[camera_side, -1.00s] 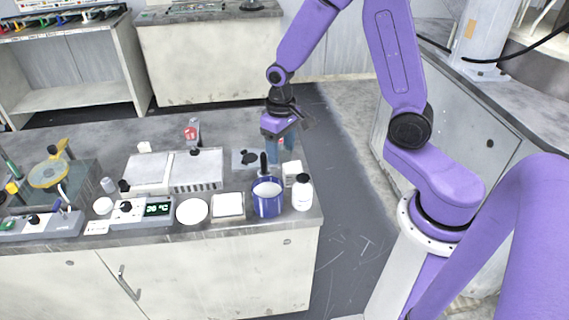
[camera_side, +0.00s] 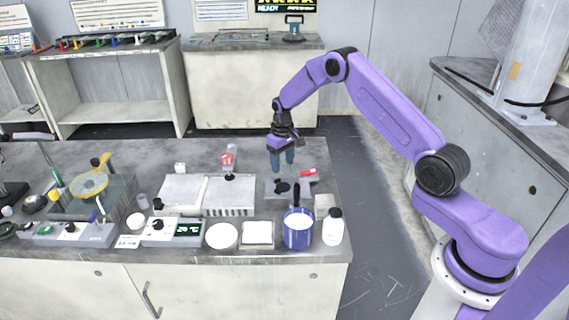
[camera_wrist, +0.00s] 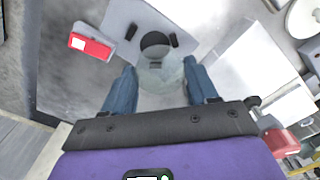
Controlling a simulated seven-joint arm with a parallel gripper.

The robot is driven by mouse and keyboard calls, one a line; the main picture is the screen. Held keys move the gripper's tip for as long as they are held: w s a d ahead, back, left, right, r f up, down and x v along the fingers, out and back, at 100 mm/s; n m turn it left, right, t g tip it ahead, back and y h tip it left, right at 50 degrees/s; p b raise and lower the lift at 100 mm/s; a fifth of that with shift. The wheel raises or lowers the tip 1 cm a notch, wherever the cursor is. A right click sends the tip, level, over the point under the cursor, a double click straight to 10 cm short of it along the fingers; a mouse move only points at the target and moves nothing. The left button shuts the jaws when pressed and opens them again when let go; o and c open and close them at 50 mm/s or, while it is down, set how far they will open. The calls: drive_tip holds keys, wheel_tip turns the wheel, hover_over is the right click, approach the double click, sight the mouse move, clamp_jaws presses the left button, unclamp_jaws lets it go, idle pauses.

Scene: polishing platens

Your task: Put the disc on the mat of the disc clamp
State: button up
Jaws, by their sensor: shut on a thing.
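A translucent, nearly clear disc (camera_wrist: 165,80) sits between the fingertips of my gripper (camera_wrist: 163,88) in the wrist view. The gripper is shut on the disc and holds it above the disc clamp. The clamp is a grey plate (camera_wrist: 120,12) with a round black mat (camera_wrist: 155,42), two small black pads beside it and a red handle (camera_wrist: 90,46). The disc covers the mat's near edge in the wrist view. In the side view my gripper (camera_side: 282,168) points down just behind the mat (camera_side: 282,187), with the red handle (camera_side: 308,172) at right. The disc cannot be made out there.
A red-topped stand (camera_side: 228,160) is behind that box. The bench's right edge is close to the clamp.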

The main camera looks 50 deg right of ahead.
drive_tip(key=shift+w+d+f, duration=0.4)
drive_tip(key=shift+d+f, duration=0.1)
drive_tip(key=shift+f, duration=3.3)
drive_tip(key=shift+f, duration=0.3)
